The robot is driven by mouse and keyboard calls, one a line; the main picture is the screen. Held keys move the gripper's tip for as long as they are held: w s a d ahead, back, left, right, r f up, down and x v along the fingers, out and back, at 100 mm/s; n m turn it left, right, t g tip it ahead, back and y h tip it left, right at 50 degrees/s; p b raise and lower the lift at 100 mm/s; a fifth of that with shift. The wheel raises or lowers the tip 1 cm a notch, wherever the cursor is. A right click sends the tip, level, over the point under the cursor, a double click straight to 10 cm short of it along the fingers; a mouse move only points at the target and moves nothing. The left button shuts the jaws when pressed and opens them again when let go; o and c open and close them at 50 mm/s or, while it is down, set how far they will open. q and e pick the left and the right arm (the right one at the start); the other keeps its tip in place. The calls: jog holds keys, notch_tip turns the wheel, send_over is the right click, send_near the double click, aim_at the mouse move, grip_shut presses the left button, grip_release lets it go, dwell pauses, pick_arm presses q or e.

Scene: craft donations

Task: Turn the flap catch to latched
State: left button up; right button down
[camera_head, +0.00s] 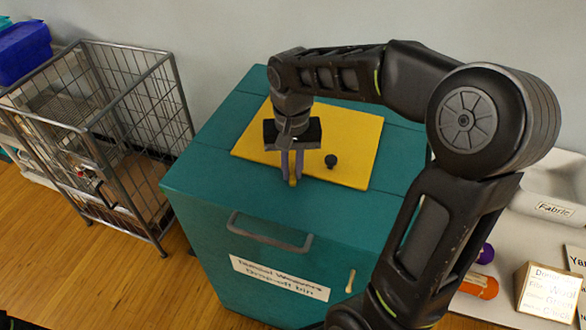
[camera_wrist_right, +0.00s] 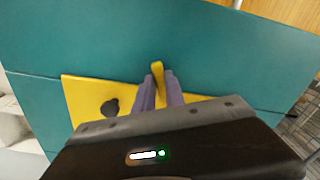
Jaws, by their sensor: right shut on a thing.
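The yellow flap (camera_head: 355,125) lies flat on the top of the teal drop-off bin (camera_head: 205,165). A small black knob (camera_head: 331,160) stands on it, and also shows in the right wrist view (camera_wrist_right: 110,107). The flap catch appears to be the small yellow piece (camera_wrist_right: 157,68) at the flap's front edge, its tip reaching over the teal top. My right gripper (camera_head: 292,179) points down and is shut on this catch, one finger on each side. The fingers hide part of the catch, and I cannot tell its exact angle. My left gripper is not in view.
A grey handle (camera_head: 270,233) and a label (camera_head: 280,277) are on the bin's front, with a pale peg (camera_head: 350,281) at right. A wire cage (camera_head: 110,130) stands left. A "Fabric" tray (camera_head: 550,195) and a small sign box (camera_head: 547,292) are at right.

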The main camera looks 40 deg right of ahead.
aim_at(291, 172)
jog(key=m, duration=0.4)
jog(key=shift+w+a+m+b, duration=0.1)
jog(key=shift+w+m+b, duration=0.05)
jog(key=shift+m+b, duration=0.2)
dwell(0.3)
jog(key=c, duration=1.4)
grip_release()
notch_tip(291, 172, up, 8)
jog(key=shift+f, duration=0.1)
